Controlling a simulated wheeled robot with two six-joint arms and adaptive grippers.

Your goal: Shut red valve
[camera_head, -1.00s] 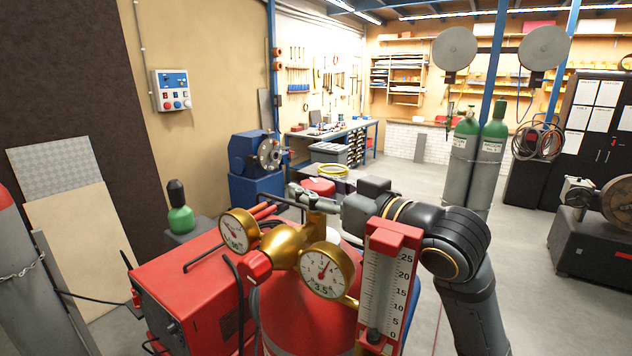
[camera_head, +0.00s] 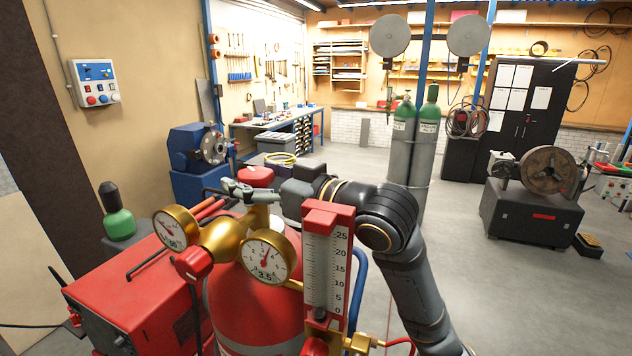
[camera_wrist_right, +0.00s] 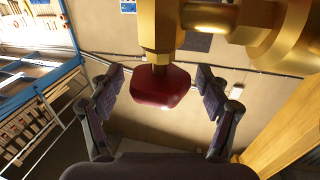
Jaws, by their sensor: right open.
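The red valve is a rounded red knob (camera_wrist_right: 160,87) on a brass stem in the right wrist view. It sits between the fingers of my right gripper (camera_wrist_right: 162,88), which is open, with a gap on each side. In the head view a red knob (camera_head: 257,176), apparently the same one, shows above and partly behind my right gripper (camera_head: 248,190). The gripper reaches in from the right, over the brass fitting (camera_head: 226,240) on the red cylinder (camera_head: 255,310). My left gripper is not in view.
Two pressure gauges (camera_head: 267,257) and a scaled flow tube (camera_head: 327,260) stand close in front of the gripper. Another red knob (camera_head: 194,264) faces forward on the brass regulator. A red machine (camera_head: 140,290) stands at left.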

